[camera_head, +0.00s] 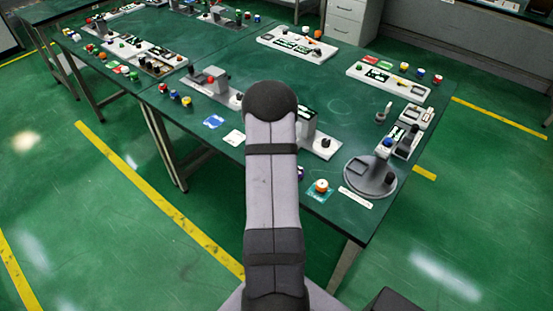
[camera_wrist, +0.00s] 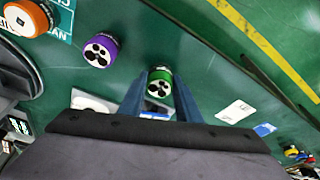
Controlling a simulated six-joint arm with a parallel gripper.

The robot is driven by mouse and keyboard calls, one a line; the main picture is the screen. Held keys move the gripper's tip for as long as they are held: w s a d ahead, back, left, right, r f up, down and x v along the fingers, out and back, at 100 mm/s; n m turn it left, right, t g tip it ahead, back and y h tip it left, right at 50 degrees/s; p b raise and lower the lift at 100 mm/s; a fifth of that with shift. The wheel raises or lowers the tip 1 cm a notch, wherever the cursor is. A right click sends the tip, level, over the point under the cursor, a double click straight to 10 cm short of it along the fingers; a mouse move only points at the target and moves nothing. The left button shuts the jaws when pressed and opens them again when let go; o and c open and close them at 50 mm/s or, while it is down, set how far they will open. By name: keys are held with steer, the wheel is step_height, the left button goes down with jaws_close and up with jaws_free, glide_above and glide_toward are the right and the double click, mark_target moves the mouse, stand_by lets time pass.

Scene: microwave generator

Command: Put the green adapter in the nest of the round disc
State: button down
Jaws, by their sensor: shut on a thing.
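In the wrist view my gripper (camera_wrist: 160,80) is shut on the green adapter (camera_wrist: 159,90), which sits between the two blue fingers with its dark, holed face toward the camera. In the head view my arm hides the gripper and the adapter. The round grey disc (camera_head: 362,184) lies at the table's near right corner in the head view, with a squarish recess (camera_head: 357,166) on its left part and a black knob (camera_head: 390,178) at its right. Part of a dark grey round shape, likely the disc, shows at the left edge of the wrist view. The gripper is apart from it.
A purple adapter (camera_wrist: 100,50) and an orange-and-white one (camera_wrist: 25,18) stand on the table between gripper and disc. A blue-topped part (camera_head: 388,143) rises at the disc's back edge, beside a fixture (camera_head: 405,138). White (camera_head: 234,138) and blue (camera_head: 212,121) cards lie left of my arm.

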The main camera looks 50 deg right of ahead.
mark_target(381, 154)
step_height(381, 154, up, 10)
steer(key=shift+f+b, duration=0.15)
steer(key=shift+b, duration=1)
steer(key=shift+s+d+r+m+g+p, duration=0.35)
steer(key=shift+s+d+m, duration=0.55)
steer(key=shift+s+d, duration=4)
steer(key=shift+s+d+r+m+g+p, duration=0.15)
steer(key=shift+s+d+r+m+p, duration=0.55)
steer(key=shift+s+d, duration=4.2)
steer(key=shift+m, duration=0.3)
steer(key=shift+s+a+f+p, duration=0.4)
steer(key=shift+s+a+f, duration=0.25)
steer(key=shift+f, duration=1.05)
steer(key=shift+s+a+f+p, duration=0.35)
steer(key=shift+s+a+f, duration=0.25)
steer(key=shift+f, duration=1.1)
steer(key=shift+s+a+f+p, duration=0.4)
steer(key=shift+s+a+f, duration=0.25)
steer(key=shift+f, duration=1.05)
steer(key=shift+f, duration=0.15)
steer(key=c, duration=1.3)
jaws_free()
